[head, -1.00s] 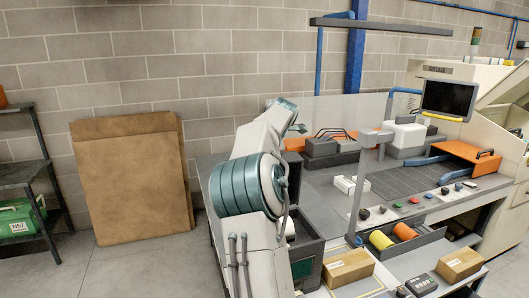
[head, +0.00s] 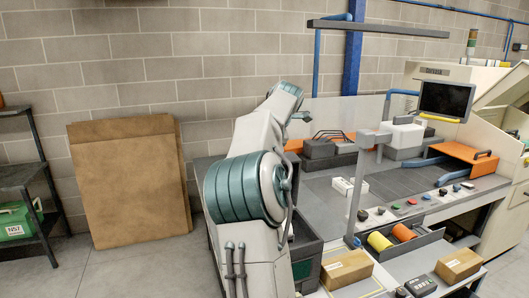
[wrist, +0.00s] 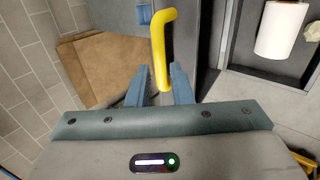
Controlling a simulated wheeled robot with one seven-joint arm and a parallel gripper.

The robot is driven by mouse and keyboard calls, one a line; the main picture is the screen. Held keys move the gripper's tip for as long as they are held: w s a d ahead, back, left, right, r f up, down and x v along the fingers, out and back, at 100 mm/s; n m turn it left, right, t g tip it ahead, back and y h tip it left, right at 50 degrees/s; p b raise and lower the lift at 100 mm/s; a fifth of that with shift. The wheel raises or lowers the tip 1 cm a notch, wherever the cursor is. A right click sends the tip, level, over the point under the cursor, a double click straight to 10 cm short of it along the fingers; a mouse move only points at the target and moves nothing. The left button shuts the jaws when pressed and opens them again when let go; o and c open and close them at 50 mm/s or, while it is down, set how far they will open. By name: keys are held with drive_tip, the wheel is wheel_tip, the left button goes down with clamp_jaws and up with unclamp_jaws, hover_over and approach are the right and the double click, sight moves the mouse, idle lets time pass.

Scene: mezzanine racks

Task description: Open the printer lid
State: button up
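In the wrist view, a yellow bent handle (wrist: 159,45) rises over a dark grey panel. I cannot tell for sure whether this panel is the printer lid. My gripper (wrist: 160,82) has its two blue fingers apart, one on each side of the handle's lower end. Small gaps show between the fingers and the handle, so it does not look gripped. In the head view my gripper is hidden behind my arm, and the handle does not show there.
A white roll (wrist: 282,28) lies in a dark recess at the right. Brown boards (head: 130,185) lean on the block wall. A workbench (head: 322,190) with a clear screen stands right of my arm. An orange cover (head: 465,153) sits on it.

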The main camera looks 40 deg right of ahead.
drive_tip(key=v, duration=0.7)
drive_tip(key=shift+s+r+b, duration=0.2)
drive_tip(key=shift+r+b, duration=0.1)
drive_tip(key=shift+a, duration=0.1)
